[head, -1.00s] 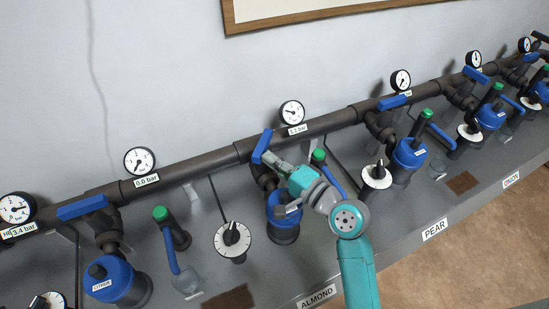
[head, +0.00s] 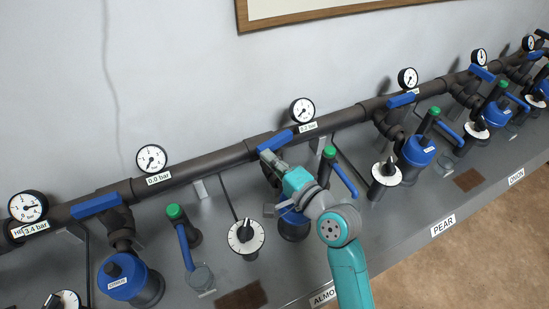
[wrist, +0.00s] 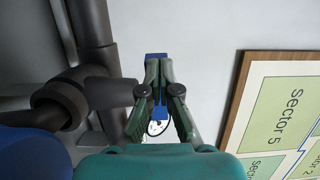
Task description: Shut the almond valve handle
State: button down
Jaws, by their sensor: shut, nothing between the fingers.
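The almond valve handle (head: 275,142) is a blue lever on the dark main pipe, above the almond station. It lies nearly in line with the pipe, like the blue handles beside it. My gripper (head: 268,157) is at the handle's near side, toward its left part, with the fingers shut and empty. In the wrist view the fingertips (wrist: 158,65) are close together, and the blue handle (wrist: 157,56) shows just past and between them. I cannot tell whether they touch it. My arm partly hides the blue-topped almond filter (head: 293,216) below.
The main pipe (head: 225,160) runs along the wall, with round gauges such as the one above almond (head: 302,111). A green-capped riser (head: 329,153) stands close right of my gripper, and a white dial (head: 246,237) stands lower left. A framed board (wrist: 280,120) hangs on the wall.

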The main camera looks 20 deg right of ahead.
jog(key=shift+w+a, duration=0.3)
jog(key=shift+a, duration=0.2)
dwell(0.5)
